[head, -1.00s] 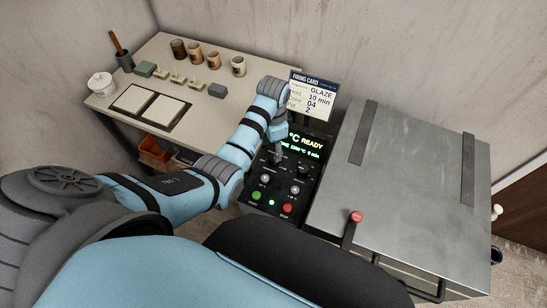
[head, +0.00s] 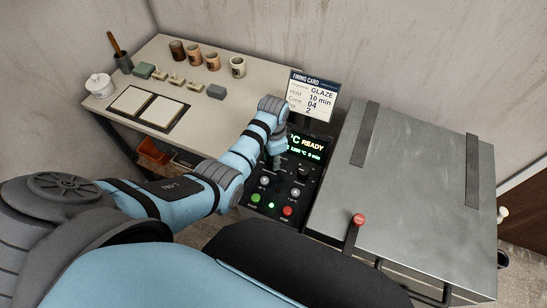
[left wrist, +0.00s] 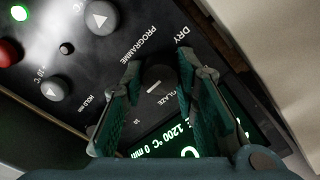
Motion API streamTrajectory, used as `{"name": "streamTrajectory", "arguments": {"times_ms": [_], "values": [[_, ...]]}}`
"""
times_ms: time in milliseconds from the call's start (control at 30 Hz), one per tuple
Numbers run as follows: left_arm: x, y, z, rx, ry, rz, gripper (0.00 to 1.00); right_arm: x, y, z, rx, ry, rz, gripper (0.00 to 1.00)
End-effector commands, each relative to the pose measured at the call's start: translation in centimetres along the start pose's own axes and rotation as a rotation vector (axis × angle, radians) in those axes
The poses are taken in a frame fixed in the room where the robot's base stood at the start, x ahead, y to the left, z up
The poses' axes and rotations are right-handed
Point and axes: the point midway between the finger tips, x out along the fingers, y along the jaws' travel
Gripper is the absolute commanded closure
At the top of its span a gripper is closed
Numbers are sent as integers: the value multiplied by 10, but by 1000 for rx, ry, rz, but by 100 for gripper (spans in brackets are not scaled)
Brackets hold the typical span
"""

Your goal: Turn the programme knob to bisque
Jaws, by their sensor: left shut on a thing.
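The programme knob (left wrist: 158,80) is a dark round knob on the black control panel (left wrist: 95,65), beside the printed word PROGRAMME. My left gripper (left wrist: 158,92) has its two fingers on either side of this knob and is shut on it. DRY and part of GLAZE can be read around the knob; its pointer direction is unclear. In the head view my left gripper (head: 277,160) reaches down onto the panel and hides the knob. My right gripper is not in view.
The metal kiln lid (head: 415,190) with a red-knobbed lever (head: 358,220) is to the right. A table (head: 215,120) with cups and tiles is to the left. Green and red buttons (head: 287,211) lie at the panel front.

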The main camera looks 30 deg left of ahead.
Motion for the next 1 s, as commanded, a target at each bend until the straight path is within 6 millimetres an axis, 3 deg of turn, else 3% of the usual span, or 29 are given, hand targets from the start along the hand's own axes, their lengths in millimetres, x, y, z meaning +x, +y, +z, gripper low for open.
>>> {"name": "streamTrajectory", "arguments": {"times_ms": [467,1000], "values": [[-3,0,0,-146,-1,1,100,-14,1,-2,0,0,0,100],[-3,0,0,-634,0,0,100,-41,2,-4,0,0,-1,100]]}}
